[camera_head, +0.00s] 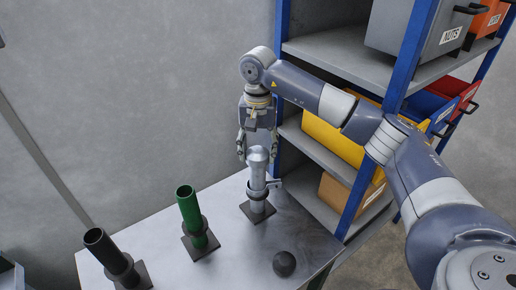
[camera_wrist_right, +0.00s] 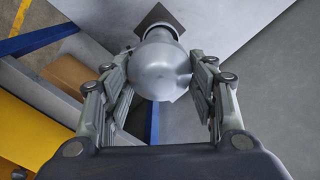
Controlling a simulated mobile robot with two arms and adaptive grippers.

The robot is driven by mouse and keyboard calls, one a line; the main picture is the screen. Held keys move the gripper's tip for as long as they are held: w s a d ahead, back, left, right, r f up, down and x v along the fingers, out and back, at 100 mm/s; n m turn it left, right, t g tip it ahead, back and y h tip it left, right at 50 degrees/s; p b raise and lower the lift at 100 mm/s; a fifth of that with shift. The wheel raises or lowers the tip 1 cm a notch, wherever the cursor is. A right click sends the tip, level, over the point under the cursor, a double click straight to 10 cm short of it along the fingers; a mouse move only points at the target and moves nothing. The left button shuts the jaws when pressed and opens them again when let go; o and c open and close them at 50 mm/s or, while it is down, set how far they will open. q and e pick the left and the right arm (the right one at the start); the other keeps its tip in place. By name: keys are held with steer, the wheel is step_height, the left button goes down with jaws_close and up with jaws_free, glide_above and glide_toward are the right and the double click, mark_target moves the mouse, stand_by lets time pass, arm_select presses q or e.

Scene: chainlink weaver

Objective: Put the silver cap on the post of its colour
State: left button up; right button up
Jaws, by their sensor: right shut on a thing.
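The silver cap (camera_head: 258,154) is a rounded grey piece at the top of the silver post (camera_head: 257,190), which stands upright on a dark square base. My right gripper (camera_head: 257,148) points down over it and is shut on the cap, one finger on each side. In the right wrist view the cap (camera_wrist_right: 160,68) lies between the fingers, with the post's base beyond it. The cap is in line with the post; I cannot tell whether it is fully seated. My left gripper is not in view.
A green post (camera_head: 191,217) and a black post (camera_head: 108,252) stand to the left on the metal table (camera_head: 228,262). A dark ball-like piece (camera_head: 284,263) lies near the front edge. A blue-framed shelf (camera_head: 282,100) with bins stands close on the right.

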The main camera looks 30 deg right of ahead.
steer(key=o, duration=1.1)
steer(key=shift+c, duration=0.2)
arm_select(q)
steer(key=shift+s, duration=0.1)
arm_select(e)
steer(key=shift+o, duration=0.3)
steer(key=shift+r, duration=0.1)
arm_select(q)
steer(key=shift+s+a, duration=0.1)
arm_select(e)
step_height(320, 180, up, 12)
